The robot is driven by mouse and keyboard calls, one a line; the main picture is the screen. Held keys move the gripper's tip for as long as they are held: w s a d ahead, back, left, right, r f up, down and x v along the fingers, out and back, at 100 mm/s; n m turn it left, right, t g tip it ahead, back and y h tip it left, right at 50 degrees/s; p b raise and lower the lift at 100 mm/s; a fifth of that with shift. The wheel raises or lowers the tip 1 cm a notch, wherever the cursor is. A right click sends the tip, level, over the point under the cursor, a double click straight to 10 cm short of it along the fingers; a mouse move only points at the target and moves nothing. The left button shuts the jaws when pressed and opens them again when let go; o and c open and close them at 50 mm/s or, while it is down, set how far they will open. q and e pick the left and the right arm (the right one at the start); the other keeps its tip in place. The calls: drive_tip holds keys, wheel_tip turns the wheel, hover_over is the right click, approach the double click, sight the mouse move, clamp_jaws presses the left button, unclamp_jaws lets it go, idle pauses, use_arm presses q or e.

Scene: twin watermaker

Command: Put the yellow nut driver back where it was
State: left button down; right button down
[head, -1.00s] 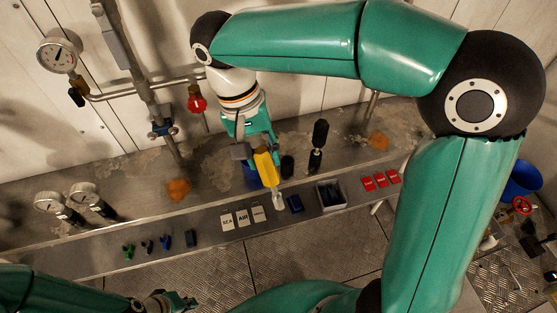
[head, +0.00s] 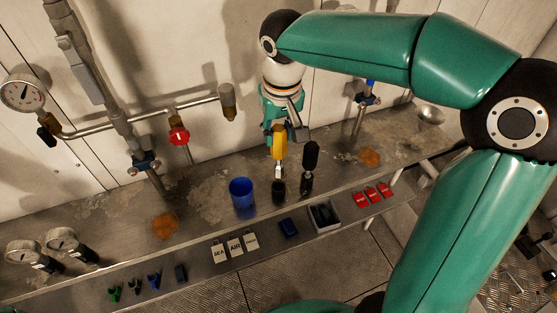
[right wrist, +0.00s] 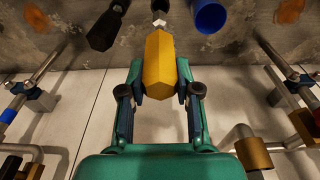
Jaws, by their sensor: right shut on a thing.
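The yellow nut driver (head: 280,146) hangs nearly upright in my right gripper (head: 280,130), its metal shaft pointing down. The gripper is shut on the yellow handle, which also shows between the fingers in the right wrist view (right wrist: 160,65). A small black holder (head: 278,191) stands on the upper shelf just below the shaft. I cannot tell whether the shaft's tip is above its mouth or just inside. A black-handled driver (head: 309,163) stands upright close to the right of it. My left gripper is out of the head view.
A blue cup (head: 242,196) stands just left of the black holder. The lower ledge holds white tags (head: 235,247), a dark blue block (head: 288,227), a grey tray (head: 329,227) and red tags (head: 374,195). Pipes with a red valve (head: 179,136) rise behind.

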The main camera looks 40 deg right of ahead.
sight(279, 165)
wheel_tip(279, 165, down, 9)
drive_tip(key=shift+s, duration=0.1)
idle(0.4)
drive_tip(key=c, duration=0.8)
unclamp_jaws()
drive_tip(key=shift+r, duration=0.1)
drive_tip(key=r, duration=0.4)
drive_tip(key=s+r, duration=0.1)
drive_tip(key=r, duration=0.6)
drive_tip(key=shift+s+a+r, duration=0.15)
drive_tip(key=shift+a+r, duration=0.1)
drive_tip(key=shift+r, duration=0.15)
